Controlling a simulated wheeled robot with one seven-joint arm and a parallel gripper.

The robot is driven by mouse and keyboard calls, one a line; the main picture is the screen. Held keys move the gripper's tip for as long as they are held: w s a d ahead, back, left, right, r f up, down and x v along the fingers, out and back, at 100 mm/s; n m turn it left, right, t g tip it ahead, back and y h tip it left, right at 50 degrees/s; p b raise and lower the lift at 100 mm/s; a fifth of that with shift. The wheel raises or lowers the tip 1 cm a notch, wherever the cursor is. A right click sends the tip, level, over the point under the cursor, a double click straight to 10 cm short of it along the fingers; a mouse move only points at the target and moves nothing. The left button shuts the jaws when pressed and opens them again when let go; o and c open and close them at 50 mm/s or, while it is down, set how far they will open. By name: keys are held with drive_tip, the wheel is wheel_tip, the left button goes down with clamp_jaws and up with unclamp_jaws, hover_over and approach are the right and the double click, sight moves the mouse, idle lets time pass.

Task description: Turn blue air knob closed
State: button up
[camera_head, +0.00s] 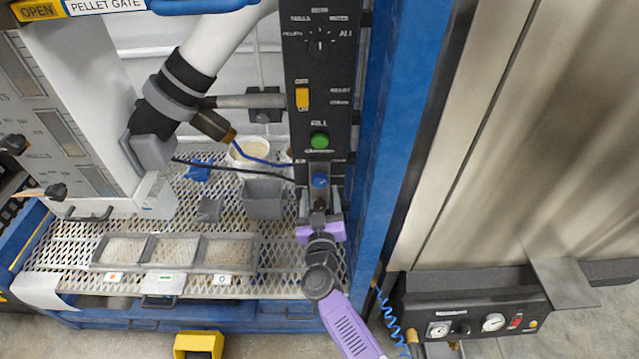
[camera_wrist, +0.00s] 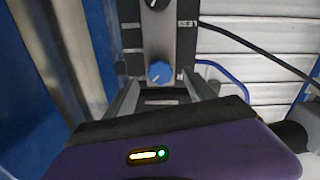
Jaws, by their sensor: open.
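The blue air knob (camera_head: 320,180) is at the bottom of the black control panel (camera_head: 320,60), under the green button. In the wrist view the blue knob (camera_wrist: 159,71) shows ahead, between and beyond the finger tips. My gripper (camera_head: 319,199) is in front of the lower panel, just below the knob. In the wrist view my gripper (camera_wrist: 164,88) has its two fingers spread apart, with nothing between them that I can see. I cannot tell from these views whether a finger touches the knob.
A green button (camera_head: 319,141) and a yellow switch (camera_head: 302,97) sit higher on the panel. A grey bin (camera_head: 264,199) stands left of my gripper on the mesh shelf, with a three-part tray (camera_head: 100,252). A blue post (camera_head: 385,150) rises close on the right. A black cable (camera_wrist: 250,45) runs nearby.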

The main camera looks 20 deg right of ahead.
sight(320, 184)
drive_tip(key=b+x, duration=0.1)
drive_tip(key=x, duration=0.3)
drive_tip(key=shift+f, duration=0.15)
drive_tip(key=shift+w+d+b, duration=0.15)
drive_tip(key=shift+w+b, duration=0.2)
drive_tip(key=shift+w, duration=0.2)
drive_tip(key=c, duration=1.4)
drive_tip(key=shift+o, duration=0.2)
